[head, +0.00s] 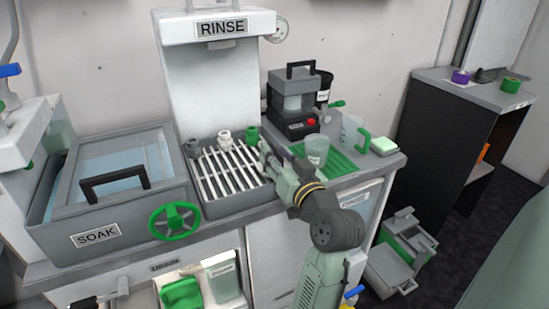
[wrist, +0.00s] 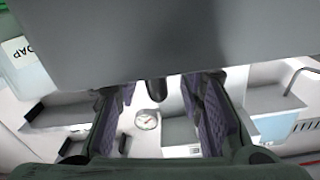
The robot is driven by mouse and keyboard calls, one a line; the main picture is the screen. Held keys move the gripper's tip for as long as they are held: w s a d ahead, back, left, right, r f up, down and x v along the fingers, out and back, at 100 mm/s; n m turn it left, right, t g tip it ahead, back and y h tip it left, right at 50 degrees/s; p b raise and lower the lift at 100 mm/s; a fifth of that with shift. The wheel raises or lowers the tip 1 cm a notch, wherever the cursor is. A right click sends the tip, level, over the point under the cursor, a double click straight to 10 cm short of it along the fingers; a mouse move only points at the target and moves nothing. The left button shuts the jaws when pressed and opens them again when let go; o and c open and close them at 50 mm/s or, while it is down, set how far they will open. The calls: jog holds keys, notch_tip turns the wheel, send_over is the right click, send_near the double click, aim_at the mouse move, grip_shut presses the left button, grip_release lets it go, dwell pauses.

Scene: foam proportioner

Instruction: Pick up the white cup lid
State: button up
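I cannot pick out a white cup lid for certain. A small white knob-shaped piece (head: 224,137) stands at the back of the slatted rinse rack (head: 232,172); I cannot tell if it is the lid. A translucent cup (head: 317,150) stands on the green mat, just right of my gripper. My gripper (head: 273,158) is over the right edge of the rack, to the right of and nearer than the white piece. In the wrist view my gripper (wrist: 155,92) has its purple-padded fingers apart, with nothing visibly held between them. A large grey surface hides the top of that view.
A grey piece (head: 192,147) and a green piece (head: 252,133) flank the white one. The soak tank (head: 95,236) with a green wheel is at left. A black machine (head: 292,120), a clear jug (head: 351,130) and a green-white sponge (head: 384,146) stand at right.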

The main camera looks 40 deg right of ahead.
jog(key=shift+w+d, duration=0.2)
jog(key=shift+w, duration=0.45)
jog(key=shift+c, duration=0.5)
grip_shut()
